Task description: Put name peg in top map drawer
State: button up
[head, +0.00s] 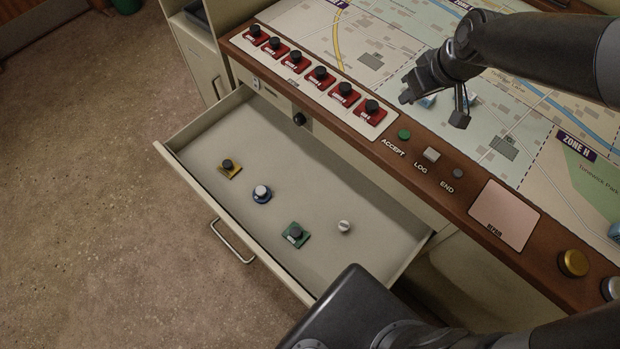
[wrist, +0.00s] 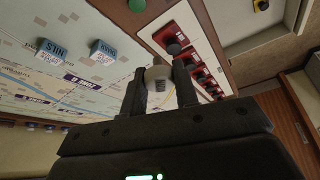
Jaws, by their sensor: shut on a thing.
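My gripper (head: 434,108) is above the map, right of the row of red name plates. In the wrist view, my gripper (wrist: 160,92) is shut on a pale grey-white peg (wrist: 158,76) with a rounded top. I cannot read a name on it, and my gripper hides it in the head view. The top map drawer (head: 190,165) is pulled out below the console's front edge.
Several red plates with black knobs (head: 320,77) line the console's front strip. The ACCEPT button (head: 404,135), LOG button (head: 431,154) and END button (head: 457,173) sit on the wooden edge. Blue name blocks (wrist: 103,52) stand on the map. The drawer has bare floor between its pieces.

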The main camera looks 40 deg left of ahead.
jog(key=s+a+r+n+g, duration=0.1)
jog(key=s+a+n, duration=0.35)
jog(key=s, duration=0.55)
jog(key=n+g, duration=0.2)
jog(key=n, duration=0.1)
send_over(274, 211)
jog(key=d, duration=0.2)
jog(key=shift+m, duration=0.25)
jog(key=f, duration=3.7)
jog(key=shift+w+a, duration=0.15)
jog(key=shift+a, duration=0.1)
jog(key=shift+f, duration=2.05)
jog(key=shift+f, duration=0.1)
jog(key=o, duration=0.9)
jog(key=shift+o, duration=0.2)
